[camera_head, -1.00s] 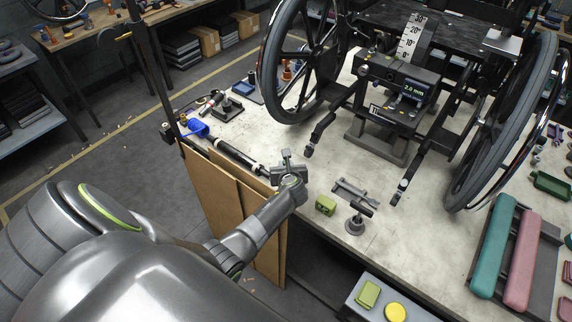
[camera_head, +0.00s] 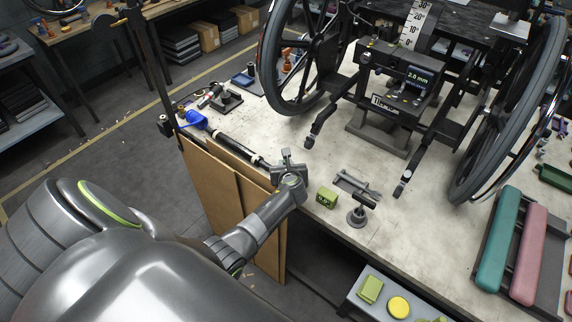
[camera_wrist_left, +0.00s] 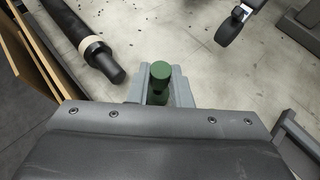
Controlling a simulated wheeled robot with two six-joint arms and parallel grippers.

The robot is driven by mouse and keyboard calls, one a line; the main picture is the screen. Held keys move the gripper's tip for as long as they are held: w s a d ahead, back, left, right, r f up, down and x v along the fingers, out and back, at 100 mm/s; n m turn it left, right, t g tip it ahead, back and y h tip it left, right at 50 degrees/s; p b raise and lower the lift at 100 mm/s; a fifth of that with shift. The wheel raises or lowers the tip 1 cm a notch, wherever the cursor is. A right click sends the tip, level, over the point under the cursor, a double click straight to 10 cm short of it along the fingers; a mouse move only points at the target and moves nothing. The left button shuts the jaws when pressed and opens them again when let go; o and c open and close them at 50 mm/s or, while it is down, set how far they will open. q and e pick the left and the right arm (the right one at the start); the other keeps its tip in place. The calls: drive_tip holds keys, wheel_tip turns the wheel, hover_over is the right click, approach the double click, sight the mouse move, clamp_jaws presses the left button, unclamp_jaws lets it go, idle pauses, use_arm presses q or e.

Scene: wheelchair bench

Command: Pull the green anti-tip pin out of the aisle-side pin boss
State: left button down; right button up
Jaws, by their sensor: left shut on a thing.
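A green pin (camera_wrist_left: 160,73) with a round head stands between the two fingers of my left gripper in the left wrist view. My left gripper (camera_head: 287,155) is shut on it, over the front left edge of the bench in the head view. The fingers and palm hide the pin's lower part. I cannot make out the aisle-side pin boss, nor tell whether the pin's end is still inside it. My right gripper is not in view.
A black tube with a pale collar (camera_head: 238,150) lies just left of my gripper.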

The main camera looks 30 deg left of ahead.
use_arm(q)
drive_tip(key=shift+p, duration=0.5)
idle(1.0)
drive_tip(key=shift+f+b, duration=1)
drive_tip(key=shift+f, duration=0.15)
drive_tip(key=c, duration=1.3)
unclamp_jaws()
drive_tip(key=shift+o, duration=0.2)
drive_tip(key=shift+s+d+r, duration=0.2)
drive_tip(key=p+v, duration=0.1)
drive_tip(key=v, duration=1.5)
drive_tip(key=shift+s+d, duration=0.2)
drive_tip(key=shift+s, duration=0.15)
